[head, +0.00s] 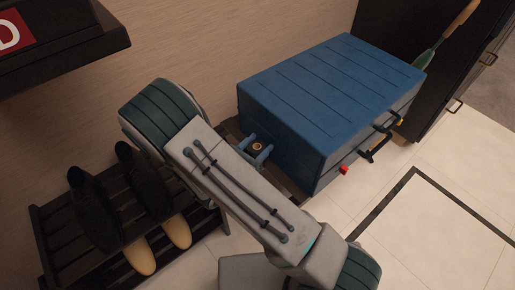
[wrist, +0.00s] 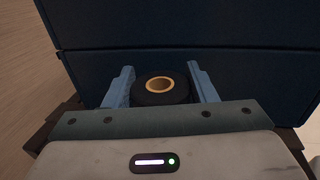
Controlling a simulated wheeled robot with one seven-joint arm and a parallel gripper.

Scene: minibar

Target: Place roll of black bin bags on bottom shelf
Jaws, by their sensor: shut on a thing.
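The roll of black bin bags (wrist: 178,98) is a short black cylinder with a tan cardboard core, its open end facing the camera. My gripper (wrist: 161,70) is shut on it, one blue-grey finger on each side. In the head view my gripper (head: 258,148) holds the roll close to the left side of a big blue box. Dark slatted shelving (head: 60,243) stands along the wall at lower left, and a dark edge shows below the box. My arm covers the part between, and I cannot tell which level is the bottom shelf.
The blue box (head: 330,95) has black handles and a red knob on its front. Pale floor tiles (head: 440,215) are clear at right.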

